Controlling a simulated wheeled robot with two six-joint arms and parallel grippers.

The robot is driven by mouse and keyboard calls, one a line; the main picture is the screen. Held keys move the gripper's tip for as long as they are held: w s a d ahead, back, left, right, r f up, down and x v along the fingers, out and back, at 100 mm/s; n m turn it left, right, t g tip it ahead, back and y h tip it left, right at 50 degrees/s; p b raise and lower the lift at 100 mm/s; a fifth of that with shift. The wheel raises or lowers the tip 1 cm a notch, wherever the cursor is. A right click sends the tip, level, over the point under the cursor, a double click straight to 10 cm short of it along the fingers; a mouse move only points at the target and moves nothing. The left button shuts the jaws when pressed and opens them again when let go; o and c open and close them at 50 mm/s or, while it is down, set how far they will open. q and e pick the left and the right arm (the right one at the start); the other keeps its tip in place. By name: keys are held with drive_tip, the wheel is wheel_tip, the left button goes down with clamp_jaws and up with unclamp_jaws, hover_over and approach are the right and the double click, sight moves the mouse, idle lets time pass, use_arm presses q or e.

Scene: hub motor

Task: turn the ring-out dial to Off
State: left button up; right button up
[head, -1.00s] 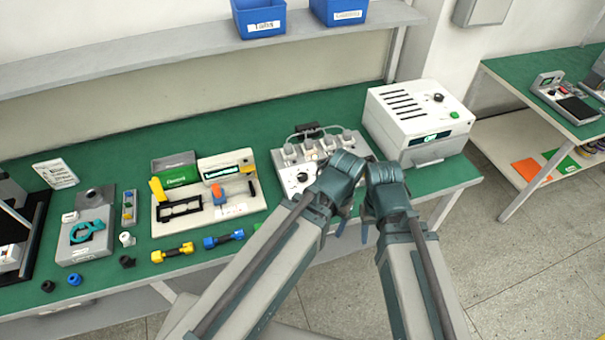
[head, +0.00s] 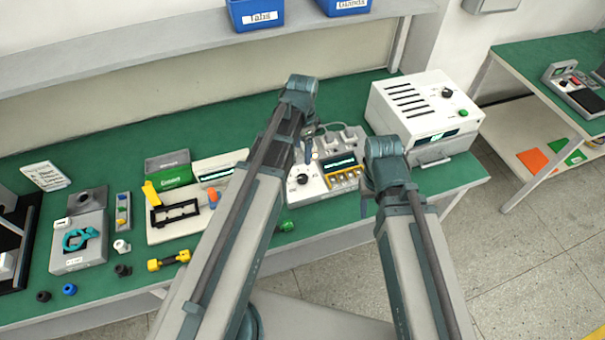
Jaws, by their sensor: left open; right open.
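A grey-white test unit (head: 325,195) stands on the green bench, with a lit display and a row of yellow terminals. A black dial (head: 303,179) with a light pointer sits on its left side; its setting is too small to read. My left gripper (head: 308,155) hangs over the back left of this unit, above and behind the dial, apart from it. It is open and partly hidden by my arm. My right gripper (head: 364,205) is open at the unit's right edge, mostly hidden behind its own wrist. Neither holds anything I can see.
A white oven-like box (head: 425,115) with its own black knob and green button stands right of the unit. A green connector (head: 287,225) lies at the bench front. Fixtures and a yellow connector (head: 168,260) lie left. Blue bins (head: 255,14) are on the shelf.

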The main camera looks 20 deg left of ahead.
sight(303, 178)
use_arm(q)
wheel_tip(303, 178, down, 13)
drive_tip(key=b, duration=1.3)
drive_tip(key=shift+f, duration=0.2)
clamp_jaws()
